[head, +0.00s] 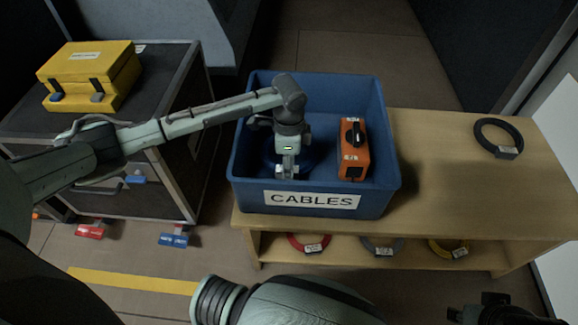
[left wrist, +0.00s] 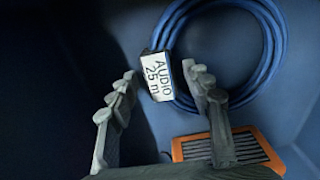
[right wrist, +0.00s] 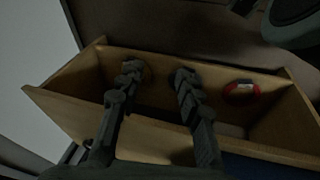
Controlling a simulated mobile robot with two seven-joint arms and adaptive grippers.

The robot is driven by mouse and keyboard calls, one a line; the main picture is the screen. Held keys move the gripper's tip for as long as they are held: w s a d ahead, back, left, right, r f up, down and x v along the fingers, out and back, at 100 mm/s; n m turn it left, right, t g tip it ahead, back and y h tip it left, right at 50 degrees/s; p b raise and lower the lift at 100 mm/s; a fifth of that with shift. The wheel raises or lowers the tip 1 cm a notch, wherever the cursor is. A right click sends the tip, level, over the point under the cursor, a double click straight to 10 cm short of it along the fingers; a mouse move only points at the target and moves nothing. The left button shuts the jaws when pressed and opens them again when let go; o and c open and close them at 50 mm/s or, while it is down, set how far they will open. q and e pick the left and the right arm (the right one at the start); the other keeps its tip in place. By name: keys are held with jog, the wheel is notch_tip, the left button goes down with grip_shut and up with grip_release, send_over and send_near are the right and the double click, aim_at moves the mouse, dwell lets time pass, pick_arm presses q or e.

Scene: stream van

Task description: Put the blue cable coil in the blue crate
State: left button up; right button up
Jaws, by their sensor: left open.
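The blue cable coil (left wrist: 272,45) lies on the floor inside the blue crate (head: 240,185), with a white tag reading AUDIO 25 m. The crate stands on the left part of the wooden bench and has a CABLES label. My left gripper (head: 287,174) reaches down into the crate over the coil and hides much of it in the head view. In the left wrist view its fingers (left wrist: 165,88) are spread, one each side of the tag. My right gripper (right wrist: 153,72) is open and empty, away from the crate at the lower right of the head view (head: 492,312).
An orange box (head: 353,150) stands in the crate, right of the coil. A black coil (head: 498,137) lies on the wooden bench (head: 440,190); red (head: 309,244), grey (head: 383,246) and yellow (head: 449,249) coils lie on the lower shelf. A yellow case (head: 90,75) sits on a cabinet at left.

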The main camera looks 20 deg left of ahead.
pick_arm(q)
jog(key=shift+r, duration=0.4)
notch_tip(320, 180, up, 11)
jog(key=p, duration=0.1)
jog(key=shift+r+p, duration=0.2)
jog(key=shift+p, duration=0.1)
pick_arm(e)
jog(key=x, duration=0.3)
jog(key=shift+a+f, duration=0.3)
jog(key=shift+f, duration=0.1)
